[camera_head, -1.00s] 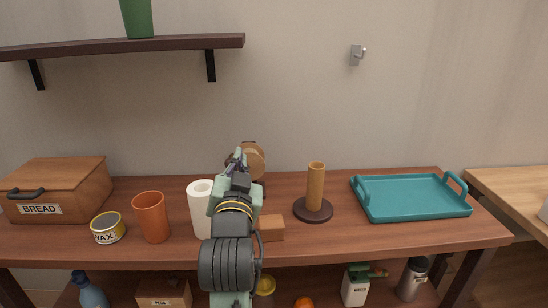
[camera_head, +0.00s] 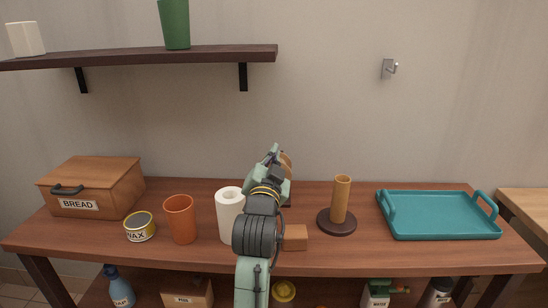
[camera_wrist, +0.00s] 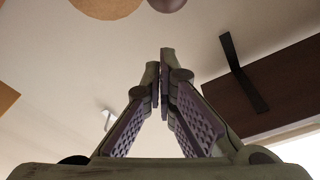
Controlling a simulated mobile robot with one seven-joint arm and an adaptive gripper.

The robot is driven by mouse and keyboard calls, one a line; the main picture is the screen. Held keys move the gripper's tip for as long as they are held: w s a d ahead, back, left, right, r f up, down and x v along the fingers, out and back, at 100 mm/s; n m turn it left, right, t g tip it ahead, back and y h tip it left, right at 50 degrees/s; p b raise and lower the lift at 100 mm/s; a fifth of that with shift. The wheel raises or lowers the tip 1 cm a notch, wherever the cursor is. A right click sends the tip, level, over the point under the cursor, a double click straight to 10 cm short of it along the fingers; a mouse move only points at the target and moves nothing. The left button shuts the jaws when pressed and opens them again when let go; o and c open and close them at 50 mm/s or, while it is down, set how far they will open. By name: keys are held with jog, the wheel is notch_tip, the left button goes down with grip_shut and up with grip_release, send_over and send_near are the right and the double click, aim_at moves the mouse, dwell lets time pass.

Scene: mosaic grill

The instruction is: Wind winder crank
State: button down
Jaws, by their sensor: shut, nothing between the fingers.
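The winder, a round tan wooden disc (camera_head: 287,161), stands at the back of the table and is mostly hidden behind my arm. A wooden block (camera_head: 295,237) shows low beside my arm; I cannot tell if it belongs to the winder. My gripper (camera_head: 275,151) is at the disc's upper left. In the wrist view my gripper (camera_wrist: 160,70) is shut and empty, fingertips together. A tan round piece (camera_wrist: 106,4) and a dark round knob (camera_wrist: 167,3) show at the top edge, apart from the fingers. I cannot make out the crank clearly.
White roll (camera_head: 229,213), orange cup (camera_head: 180,218), wax tin (camera_head: 140,227) and bread box (camera_head: 92,186) stand left. A wooden post on a round base (camera_head: 338,221) and a teal tray (camera_head: 440,216) are right. A shelf (camera_head: 150,57) hangs above left.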

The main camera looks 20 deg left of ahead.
jog(key=shift+s+a+f, duration=0.25)
jog(key=shift+a+f, duration=0.05)
jog(key=shift+f, duration=0.25)
jog(key=shift+s+a+f, duration=0.25)
jog(key=shift+a+f, duration=0.05)
jog(key=shift+f, duration=0.25)
jog(key=a+n, duration=0.1)
jog(key=f+n, duration=0.1)
jog(key=a+n, duration=0.1)
jog(key=shift+s+a+f+n+y+b, duration=0.15)
jog(key=shift+s+a+n+y+b, duration=0.15)
jog(key=shift+s+y, duration=0.1)
